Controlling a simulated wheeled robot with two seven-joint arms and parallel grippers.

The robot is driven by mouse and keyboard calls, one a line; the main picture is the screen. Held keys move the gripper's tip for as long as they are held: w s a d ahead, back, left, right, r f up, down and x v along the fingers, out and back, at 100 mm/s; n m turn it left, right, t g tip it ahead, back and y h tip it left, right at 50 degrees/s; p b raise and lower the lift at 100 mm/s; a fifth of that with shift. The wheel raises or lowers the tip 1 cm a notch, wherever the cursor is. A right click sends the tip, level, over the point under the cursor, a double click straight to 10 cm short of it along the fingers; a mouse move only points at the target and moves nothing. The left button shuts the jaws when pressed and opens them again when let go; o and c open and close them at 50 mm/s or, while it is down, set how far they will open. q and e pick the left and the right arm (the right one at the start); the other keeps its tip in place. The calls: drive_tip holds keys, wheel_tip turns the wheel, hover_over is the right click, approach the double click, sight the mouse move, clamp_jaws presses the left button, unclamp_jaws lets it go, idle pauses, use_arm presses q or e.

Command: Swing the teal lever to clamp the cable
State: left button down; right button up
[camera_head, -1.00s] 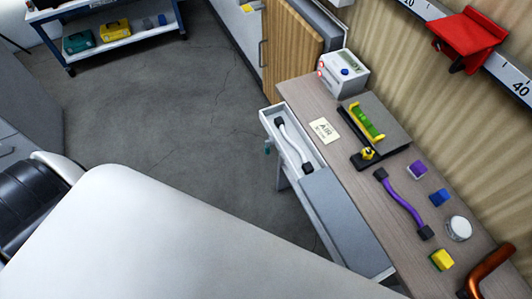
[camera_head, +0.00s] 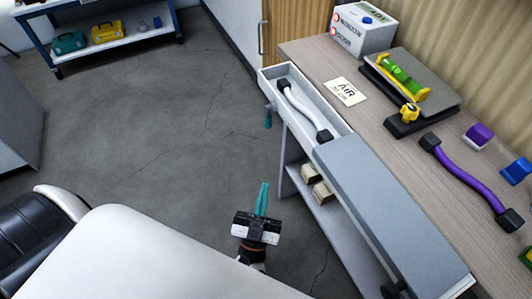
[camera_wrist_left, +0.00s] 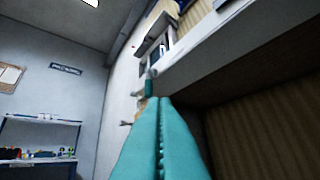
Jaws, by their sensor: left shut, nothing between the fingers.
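The teal lever (camera_head: 268,118) hangs on the left outer side of the long pale tray (camera_head: 262,84) at the bench's edge. A small teal piece, likely the lever, also shows beyond the fingertips in the left wrist view (camera_wrist_left: 149,86). A white cable (camera_head: 300,108) with black ends lies in the tray's open far part. My left gripper (camera_head: 263,186) has teal fingers, shut together and empty. In the head view it appears below the lever, apart from it, left of the bench. Its closed fingers (camera_wrist_left: 160,104) fill the wrist view's lower middle. My right gripper is not in view.
A purple cable (camera_head: 465,175) and a black fixture with a green cylinder (camera_head: 402,76) lie on the bench top. A white box (camera_head: 361,30) stands at the back. Beige blocks (camera_head: 316,183) sit on a shelf beneath the tray. Open floor lies left of the bench.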

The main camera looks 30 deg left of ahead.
sight(268, 121)
use_arm(q)
drive_tip(key=n+y, duration=0.1)
drive_tip(key=s+r+n+y, duration=0.1)
drive_tip(key=y, duration=0.1)
drive_tip(key=shift+a, duration=0.35)
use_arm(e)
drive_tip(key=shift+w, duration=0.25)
